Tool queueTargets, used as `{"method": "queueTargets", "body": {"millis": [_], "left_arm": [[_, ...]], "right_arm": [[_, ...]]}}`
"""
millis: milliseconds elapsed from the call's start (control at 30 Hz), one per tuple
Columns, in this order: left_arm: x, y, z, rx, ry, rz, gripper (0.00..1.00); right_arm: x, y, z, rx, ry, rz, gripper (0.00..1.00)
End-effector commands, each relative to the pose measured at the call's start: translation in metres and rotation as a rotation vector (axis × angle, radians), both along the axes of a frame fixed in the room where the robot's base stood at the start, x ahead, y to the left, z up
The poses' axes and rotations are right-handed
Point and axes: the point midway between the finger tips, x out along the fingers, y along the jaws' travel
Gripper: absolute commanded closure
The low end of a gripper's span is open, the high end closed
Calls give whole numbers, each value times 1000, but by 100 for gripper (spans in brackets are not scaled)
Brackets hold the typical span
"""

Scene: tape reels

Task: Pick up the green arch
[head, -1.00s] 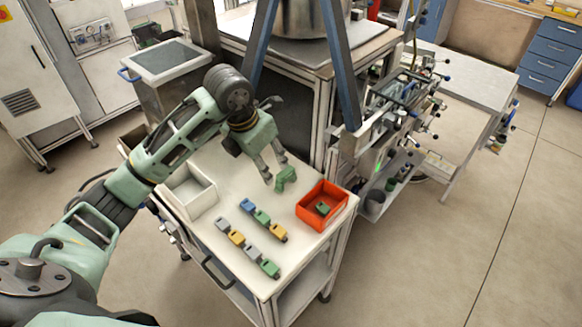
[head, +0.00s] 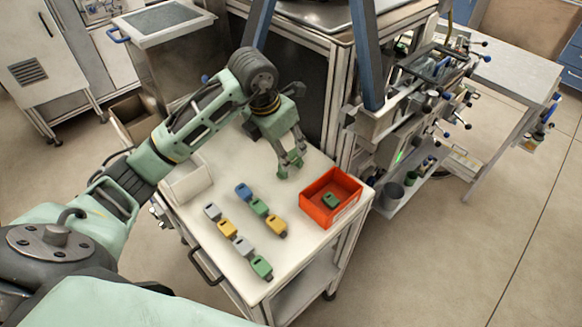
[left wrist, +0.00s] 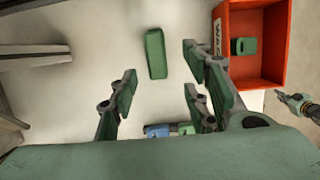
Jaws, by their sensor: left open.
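The green arch shows clearly in the left wrist view (left wrist: 155,53) as a long green block lying on the white table top, ahead of the fingers and between their lines. In the head view it is hard to tell apart from the green fingers. My left gripper (head: 291,170) is open above the table, left of the orange bin, and its fingers point down. In the left wrist view its two fingers (left wrist: 160,92) stand wide apart with nothing held between them. My right gripper does not clearly show.
The orange bin (head: 309,205) holds a green block (head: 331,200). Two rows of small blocks, with a blue one (head: 243,190) and a yellow one (head: 276,226), lie nearer me. A white tray (head: 187,186) stands at the left.

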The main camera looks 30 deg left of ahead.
Motion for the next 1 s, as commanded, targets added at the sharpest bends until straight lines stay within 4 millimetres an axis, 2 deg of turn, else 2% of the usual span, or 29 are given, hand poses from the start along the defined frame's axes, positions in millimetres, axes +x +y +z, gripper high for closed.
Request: {"method": "queueTargets", "body": {"millis": [67, 267, 500, 633, 933, 1000], "left_arm": [[1, 0, -6, -1, 0, 1, 56], [6, -3, -24, -2, 4, 0, 56], [20, -5, -50, -4, 7, 2, 56], [25, -5, -69, -2, 3, 1, 56], [28, -5, -76, 0, 0, -1, 56], [28, -5, -76, 0, 0, 0, 61]], "right_arm": [[6, 1, -3, 1, -9, 0, 100], [19, 2, 8, 4, -31, 1, 100], [18, 1, 29, 3, -28, 2, 100], [15, 1, 32, 2, -24, 2, 100], [13, -2, 32, -1, -20, 3, 100], [13, -2, 32, -2, -20, 3, 100]]}}
